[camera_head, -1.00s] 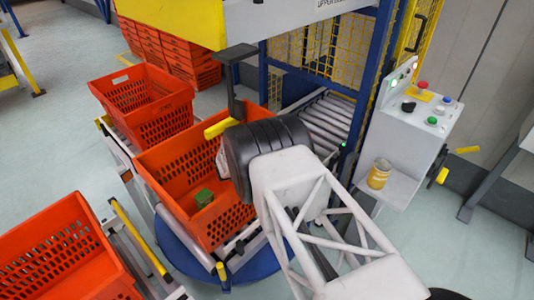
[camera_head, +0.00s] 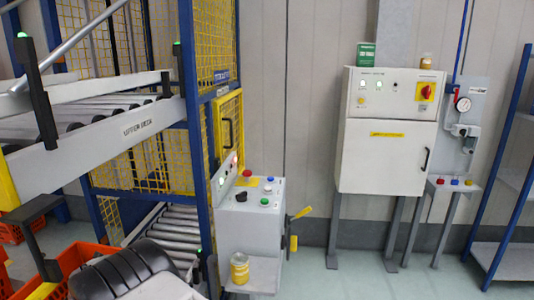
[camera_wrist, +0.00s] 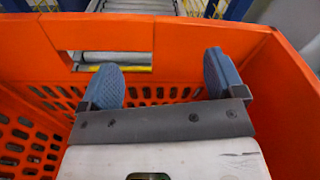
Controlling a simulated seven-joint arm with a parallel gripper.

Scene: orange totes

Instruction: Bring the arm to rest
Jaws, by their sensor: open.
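My gripper (camera_wrist: 163,78) shows in the wrist view with its two blue-grey fingers spread wide and nothing between them. It is at an orange tote (camera_wrist: 105,32), whose perforated walls surround it on the far side and both sides. In the head view, part of an orange tote (camera_head: 72,258) shows at the lower left beside the dark wrist part of my arm. My fingers are hidden in that view. I cannot tell how deep the fingers sit in the tote.
A grey control console (camera_head: 250,210) stands right of the arm, with a yellow can (camera_head: 239,268) on its shelf. A roller conveyor (camera_head: 165,245) and blue frame are behind. A white cabinet (camera_head: 388,150) with a green box (camera_head: 366,55) on top stands by the wall.

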